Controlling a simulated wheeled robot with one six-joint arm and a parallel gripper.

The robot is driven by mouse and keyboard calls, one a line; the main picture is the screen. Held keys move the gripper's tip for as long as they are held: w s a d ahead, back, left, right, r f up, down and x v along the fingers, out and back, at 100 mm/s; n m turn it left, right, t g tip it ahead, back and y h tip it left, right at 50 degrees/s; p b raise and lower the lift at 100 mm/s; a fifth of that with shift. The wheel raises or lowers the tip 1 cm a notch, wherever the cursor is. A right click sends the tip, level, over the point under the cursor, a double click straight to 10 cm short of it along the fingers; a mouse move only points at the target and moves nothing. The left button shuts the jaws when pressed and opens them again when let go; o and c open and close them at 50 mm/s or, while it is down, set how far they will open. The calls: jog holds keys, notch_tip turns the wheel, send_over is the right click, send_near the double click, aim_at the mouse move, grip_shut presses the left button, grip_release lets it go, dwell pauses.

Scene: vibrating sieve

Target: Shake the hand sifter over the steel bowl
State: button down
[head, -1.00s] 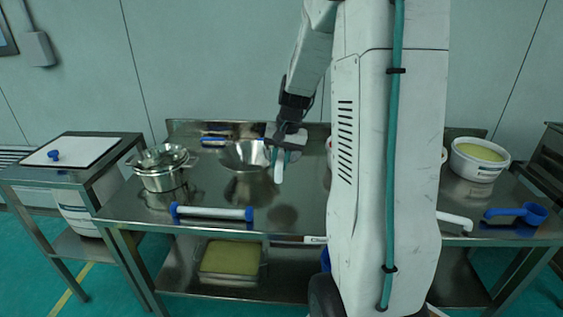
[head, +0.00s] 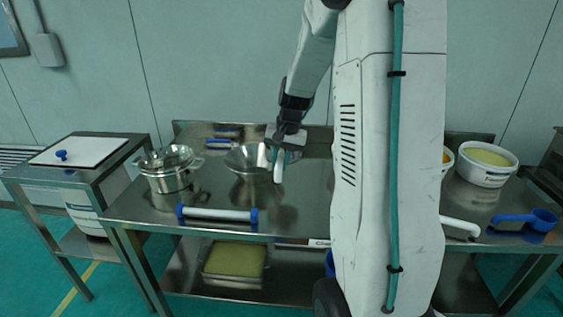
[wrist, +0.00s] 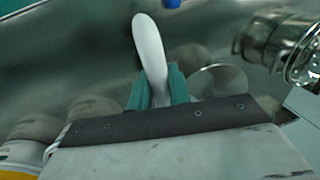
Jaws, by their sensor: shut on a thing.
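My gripper (head: 285,158) is shut on the white handle of a tool (head: 279,170), which I take to be the hand sifter. In the wrist view the handle (wrist: 151,48) stands out between my teal fingers (wrist: 159,88). The rest of the tool is hidden behind the gripper, so I cannot tell what its head looks like. The shiny steel bowl (head: 246,160) stands on the steel table just left of my gripper, its right side partly hidden. The held tool is at the bowl's right side; I cannot tell whether any of it is above the bowl.
A steel pot with a sieve on top (head: 168,172) stands at the table's left. A white roller with blue ends (head: 217,215) lies along the front edge. A white tub (head: 486,166) and a blue scoop (head: 525,219) are at right.

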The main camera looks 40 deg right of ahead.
jog(key=shift+w+a, duration=0.2)
jog(key=shift+w, duration=1.7)
jog(key=shift+w+a, duration=0.15)
jog(key=shift+w, duration=1.75)
jog(key=shift+w+a, duration=0.2)
jog(key=shift+w, duration=1.7)
jog(key=shift+w, duration=0.1)
jog(key=w+a, duration=0.3)
jog(key=shift+s+d, duration=1.5)
jog(key=shift+s, duration=0.1)
jog(key=shift+w+a, duration=1.45)
jog(key=shift+w, duration=0.25)
jog(key=shift+s+d, duration=1.45)
jog(key=shift+s, duration=0.25)
